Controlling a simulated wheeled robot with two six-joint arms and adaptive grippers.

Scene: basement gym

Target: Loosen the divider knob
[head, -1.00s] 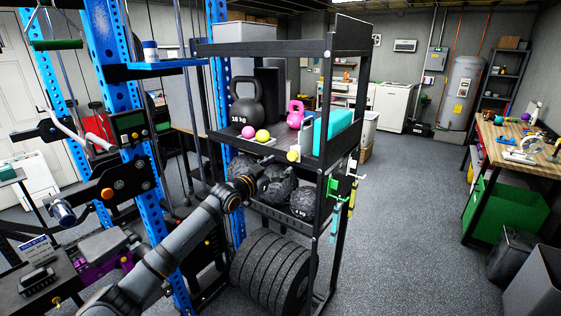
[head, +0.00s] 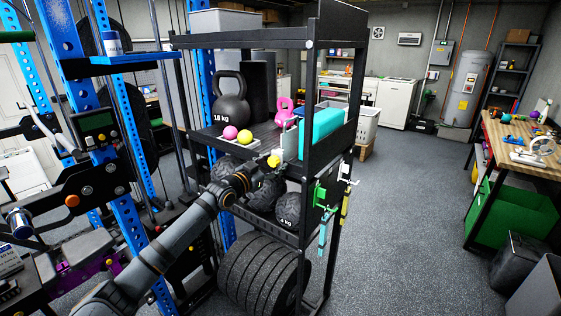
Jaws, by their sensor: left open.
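The divider knob (head: 273,161) is a small yellow knob at the front edge of the rack's upper shelf. A thin pale divider (head: 289,123) stands above it, left of a teal block. My left gripper (head: 262,170) comes in from the lower left and is open, with its tips close beside the knob. I cannot tell whether they touch it. My right gripper is not in view.
The black rack (head: 311,160) holds a black kettlebell (head: 231,100), pink ball (head: 230,132), yellow ball (head: 245,138), pink kettlebell (head: 284,108) and teal block (head: 322,131). Dark balls (head: 288,208) lie below. A blue-posted rack (head: 122,110) stands left.

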